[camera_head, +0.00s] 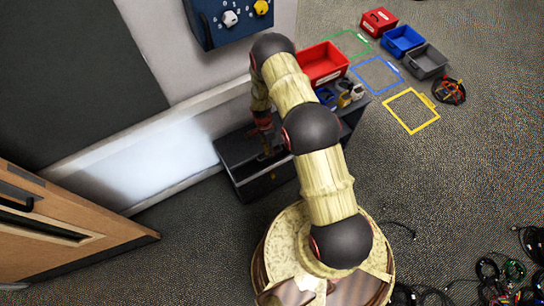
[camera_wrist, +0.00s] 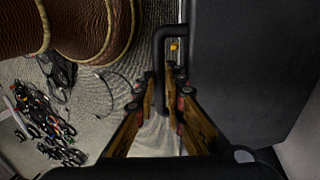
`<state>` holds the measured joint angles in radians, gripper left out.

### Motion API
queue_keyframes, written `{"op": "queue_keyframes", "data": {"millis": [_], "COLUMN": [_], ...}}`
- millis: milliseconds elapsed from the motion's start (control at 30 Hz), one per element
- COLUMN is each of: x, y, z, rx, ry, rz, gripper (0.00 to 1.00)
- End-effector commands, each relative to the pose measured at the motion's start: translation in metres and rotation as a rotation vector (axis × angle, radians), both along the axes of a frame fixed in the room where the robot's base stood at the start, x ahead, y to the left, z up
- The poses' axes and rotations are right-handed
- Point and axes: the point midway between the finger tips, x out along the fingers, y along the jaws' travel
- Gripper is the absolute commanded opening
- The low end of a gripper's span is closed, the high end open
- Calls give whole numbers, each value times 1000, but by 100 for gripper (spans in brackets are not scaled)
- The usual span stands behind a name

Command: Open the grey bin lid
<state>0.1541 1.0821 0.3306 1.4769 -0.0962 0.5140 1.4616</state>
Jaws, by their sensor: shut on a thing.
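The grey bin (camera_head: 262,187) is a dark box on the floor against the wall, left of my arm in the head view. Its dark lid (camera_wrist: 240,70) fills the right side of the wrist view. A black bar handle (camera_wrist: 160,42) stands out from the lid's left edge. My gripper (camera_wrist: 164,92) has its two fingers on either side of this handle and is shut on it. In the head view my gripper (camera_head: 266,140) is over the bin and partly hidden by my arm. I cannot tell there whether the lid is raised.
A red bin (camera_head: 322,62) stands on a dark unit behind my arm. Small red, blue (camera_head: 402,41) and grey bins and coloured floor outlines lie at the upper right. Loose cables (camera_head: 500,275) lie at the lower right. A wooden door (camera_head: 70,215) is at the left.

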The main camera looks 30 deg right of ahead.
Motion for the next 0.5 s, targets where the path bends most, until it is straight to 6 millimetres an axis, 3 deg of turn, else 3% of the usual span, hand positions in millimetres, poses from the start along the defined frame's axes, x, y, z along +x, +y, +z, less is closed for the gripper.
{"op": "queue_keyframes", "data": {"millis": [33, 267, 500], "x": [16, 43, 88], "y": [2, 4, 7], "z": [7, 47, 88], "rx": [-3, -3, -2], "ry": [-2, 65, 63], "rz": [1, -1, -1], "gripper": [0, 0, 0]}}
